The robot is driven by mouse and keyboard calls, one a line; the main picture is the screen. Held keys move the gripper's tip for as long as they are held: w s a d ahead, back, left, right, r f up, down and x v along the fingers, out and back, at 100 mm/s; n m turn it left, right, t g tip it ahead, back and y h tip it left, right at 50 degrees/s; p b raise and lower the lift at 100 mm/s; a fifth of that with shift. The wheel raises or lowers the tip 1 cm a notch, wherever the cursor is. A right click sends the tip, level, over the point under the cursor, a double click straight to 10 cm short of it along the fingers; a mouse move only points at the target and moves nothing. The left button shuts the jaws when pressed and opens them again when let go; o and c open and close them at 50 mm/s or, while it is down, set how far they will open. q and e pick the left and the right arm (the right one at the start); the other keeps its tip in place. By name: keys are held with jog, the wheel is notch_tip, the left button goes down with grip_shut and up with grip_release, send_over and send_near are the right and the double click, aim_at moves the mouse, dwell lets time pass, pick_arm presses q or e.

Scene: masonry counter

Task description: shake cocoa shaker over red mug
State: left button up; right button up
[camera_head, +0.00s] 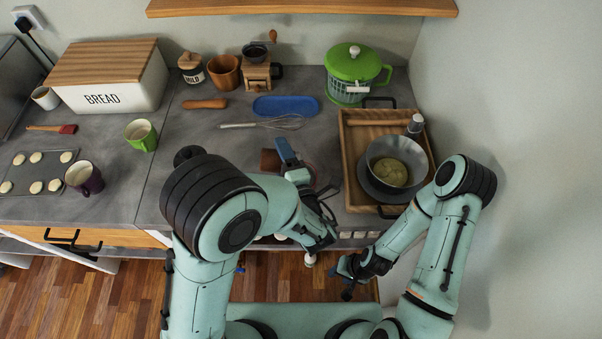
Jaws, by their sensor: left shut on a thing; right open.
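My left gripper (284,156) is over the middle of the counter, with a blue finger visible beside a brown-red object (269,160). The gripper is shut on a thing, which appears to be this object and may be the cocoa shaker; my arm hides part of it. I cannot make out a red mug for certain; the area under and behind my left arm is hidden. My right gripper (346,275) is open and empty, low in front of the counter's edge.
A whisk (270,123) and blue dish (285,106) lie behind.

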pick_arm(q)
jog(key=shift+a, duration=0.15)
jog(key=shift+d, duration=0.2)
jog(key=shift+a+r, duration=0.1)
jog(key=shift+a, duration=0.05)
jog(key=shift+d+m, duration=0.25)
jog(key=shift+m, duration=0.05)
jog(key=shift+a, duration=0.2)
jog(key=shift+d+r, duration=0.1)
jog(key=shift+d, duration=0.1)
jog(key=shift+a, duration=0.15)
dwell(0.4)
jog(key=shift+d+m+t, duration=0.2)
jog(key=shift+m+t, duration=0.1)
jog(key=shift+a+r, duration=0.1)
jog(key=shift+a, duration=0.05)
